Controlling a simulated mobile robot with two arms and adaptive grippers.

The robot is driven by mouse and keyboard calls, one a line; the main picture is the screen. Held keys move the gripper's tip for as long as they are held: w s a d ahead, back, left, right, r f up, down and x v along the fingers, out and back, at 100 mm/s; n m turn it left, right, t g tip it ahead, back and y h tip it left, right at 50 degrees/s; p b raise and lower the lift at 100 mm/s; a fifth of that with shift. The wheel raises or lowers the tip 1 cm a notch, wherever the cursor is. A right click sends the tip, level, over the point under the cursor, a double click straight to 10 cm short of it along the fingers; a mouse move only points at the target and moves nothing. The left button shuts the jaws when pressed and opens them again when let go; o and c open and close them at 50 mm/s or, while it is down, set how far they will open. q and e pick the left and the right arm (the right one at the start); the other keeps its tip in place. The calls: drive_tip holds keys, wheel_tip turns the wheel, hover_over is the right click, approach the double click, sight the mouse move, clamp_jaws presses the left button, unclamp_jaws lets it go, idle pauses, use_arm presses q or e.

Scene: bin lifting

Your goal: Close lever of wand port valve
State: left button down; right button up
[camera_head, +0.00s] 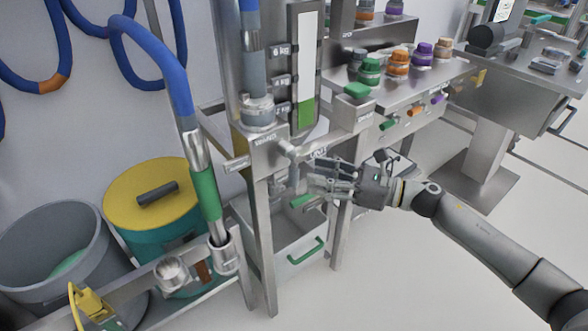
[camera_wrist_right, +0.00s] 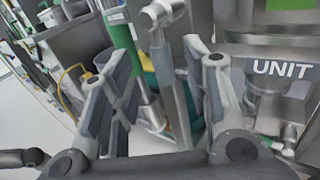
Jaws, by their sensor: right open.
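My right gripper (camera_head: 312,183) reaches in from the right, in front of the steel frame below the gauge column. In the right wrist view it is open, its two fingers (camera_wrist_right: 160,95) apart. A grey metal valve part with a cross-piece, perhaps the lever (camera_wrist_right: 160,18), shows past and between the fingers. I cannot tell whether they touch it. The wand, a blue hose with a green sleeve (camera_head: 207,193), stands in a metal port (camera_head: 226,252) at the left. My left gripper is not in view.
A steel post (camera_head: 263,235) stands left of my gripper, with a grey bin (camera_head: 283,238) with a green handle below. A yellow-lidded bin (camera_head: 150,193) and a grey tub (camera_head: 55,240) are at the left. A shelf with coloured caps (camera_head: 398,65) stands behind.

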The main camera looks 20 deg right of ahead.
sight(294, 170)
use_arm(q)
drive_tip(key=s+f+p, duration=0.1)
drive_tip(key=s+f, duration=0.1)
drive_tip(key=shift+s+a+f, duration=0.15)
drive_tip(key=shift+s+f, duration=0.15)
use_arm(e)
drive_tip(key=x, duration=0.6)
drive_tip(key=shift+w+a, duration=0.25)
clamp_jaws()
